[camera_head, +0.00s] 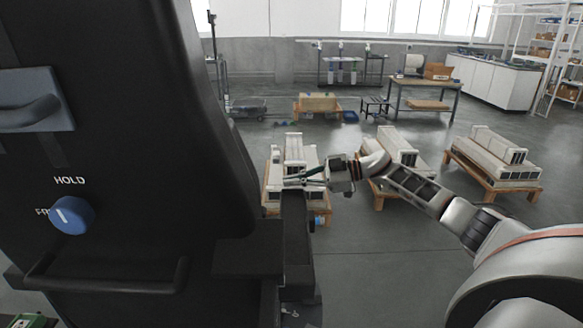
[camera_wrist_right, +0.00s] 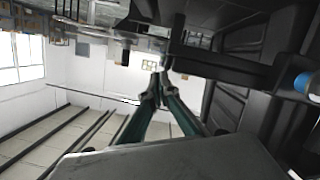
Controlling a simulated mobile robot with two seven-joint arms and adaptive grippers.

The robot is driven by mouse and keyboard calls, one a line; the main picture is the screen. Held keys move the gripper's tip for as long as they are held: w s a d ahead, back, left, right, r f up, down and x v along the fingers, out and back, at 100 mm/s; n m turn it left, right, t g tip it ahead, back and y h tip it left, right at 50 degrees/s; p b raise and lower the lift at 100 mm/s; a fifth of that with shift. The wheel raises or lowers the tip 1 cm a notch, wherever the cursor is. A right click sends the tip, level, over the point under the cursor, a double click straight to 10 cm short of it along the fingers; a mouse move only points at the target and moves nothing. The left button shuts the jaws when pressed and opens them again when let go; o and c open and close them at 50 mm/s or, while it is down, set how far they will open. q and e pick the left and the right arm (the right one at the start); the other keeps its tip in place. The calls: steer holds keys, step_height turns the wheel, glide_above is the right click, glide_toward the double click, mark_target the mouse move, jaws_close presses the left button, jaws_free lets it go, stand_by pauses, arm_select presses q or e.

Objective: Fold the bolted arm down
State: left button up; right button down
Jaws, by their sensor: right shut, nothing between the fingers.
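A tall black column (camera_head: 110,130) fills the left of the head view. Its blue knob (camera_head: 72,215) sits between a HOLD label and a partly covered label starting "FR". A narrow dark arm (camera_head: 297,235) stands out beside the column's right side; its bolts are not clear to me. My right gripper (camera_head: 287,182) is shut and empty, just above the top end of this arm; I cannot tell if they touch. In the wrist view, its green fingers (camera_wrist_right: 159,84) meet below dark parts (camera_wrist_right: 230,62). A green and grey piece at bottom left may be my left gripper; no fingers show.
A black bar handle (camera_head: 105,275) and a grey recessed handle (camera_head: 35,100) are on the column. Pallets with pale beams (camera_head: 495,158) stand behind my right arm. A workbench (camera_head: 425,85) is farther back. Open floor (camera_head: 375,265) lies right of the column.

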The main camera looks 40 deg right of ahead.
steer(key=shift+f, duration=0.9)
arm_select(q)
steer(key=shift+f, duration=0.1)
arm_select(e)
steer(key=shift+s+f, duration=0.1)
steer(key=shift+f, duration=0.05)
steer(key=shift+r+p, duration=0.55)
step_height(320, 180, up, 4)
steer(key=p, duration=0.3)
steer(key=shift+d, duration=0.1)
steer(key=b+v, duration=0.1)
steer(key=v, duration=0.2)
steer(key=shift+d, duration=0.1)
arm_select(q)
steer(key=shift+w+a+r+b, duration=0.15)
steer(key=shift+a+r+b, duration=0.1)
steer(key=shift+r+b, duration=0.2)
steer(key=shift+w+a+r+b, duration=0.1)
steer(key=shift+a+r+b, duration=0.15)
steer(key=shift+r, duration=0.2)
arm_select(e)
steer(key=v, duration=0.6)
steer(key=shift+d+r, duration=0.25)
steer(key=shift+d, duration=0.25)
